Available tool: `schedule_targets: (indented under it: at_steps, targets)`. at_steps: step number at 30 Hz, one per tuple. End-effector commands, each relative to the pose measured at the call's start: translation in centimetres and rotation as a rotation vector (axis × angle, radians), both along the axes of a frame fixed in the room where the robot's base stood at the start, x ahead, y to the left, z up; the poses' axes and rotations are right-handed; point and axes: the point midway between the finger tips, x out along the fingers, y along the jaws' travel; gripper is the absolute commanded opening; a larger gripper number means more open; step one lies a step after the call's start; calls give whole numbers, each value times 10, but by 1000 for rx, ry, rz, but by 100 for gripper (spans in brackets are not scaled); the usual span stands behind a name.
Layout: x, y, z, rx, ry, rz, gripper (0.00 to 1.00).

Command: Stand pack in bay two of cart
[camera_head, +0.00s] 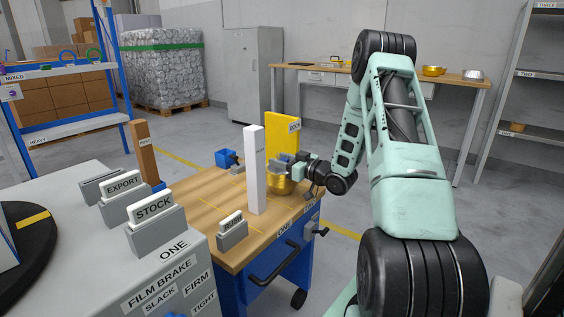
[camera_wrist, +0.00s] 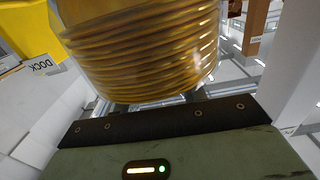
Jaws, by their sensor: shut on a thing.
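The pack is a gold, ribbed stack (camera_head: 280,186), probably nested cups, and it fills the top middle of the wrist view (camera_wrist: 145,50). My gripper (camera_head: 284,169) is shut on it, with a dark jaw pad along the stack's lower edge in the wrist view (camera_wrist: 160,118). The cart (camera_head: 205,195) has a wooden top and a blue body. The pack is over the cart's right part, behind and right of a white post (camera_head: 254,170). I cannot tell if it touches the top. A front label (camera_head: 284,228) reads ONE; another to its right is too small to read.
A yellow DOCK panel (camera_head: 280,130) stands behind the pack. A small grey labelled holder (camera_head: 232,232) is at the cart's front, a blue clamp (camera_head: 226,158) at its back. A grey machine (camera_head: 165,265) with EXPORT and STOCK cards is at left, near a brown post (camera_head: 145,152).

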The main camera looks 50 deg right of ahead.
Motion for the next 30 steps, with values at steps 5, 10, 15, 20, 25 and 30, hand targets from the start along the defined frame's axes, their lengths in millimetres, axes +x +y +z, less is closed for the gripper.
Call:
schedule_targets:
  at_steps: [5,10,15,20,25,30]
  targets:
    - [0,0,-2,0,0,0,55]
    - [0,0,-2,0,0,0,63]
    - [0,0,0,0,0,0,63]
    - [-15,-2,1,0,2,-1,63]
    - [-49,-4,1,3,2,-3,63]
    - [-84,-7,1,2,2,-3,63]
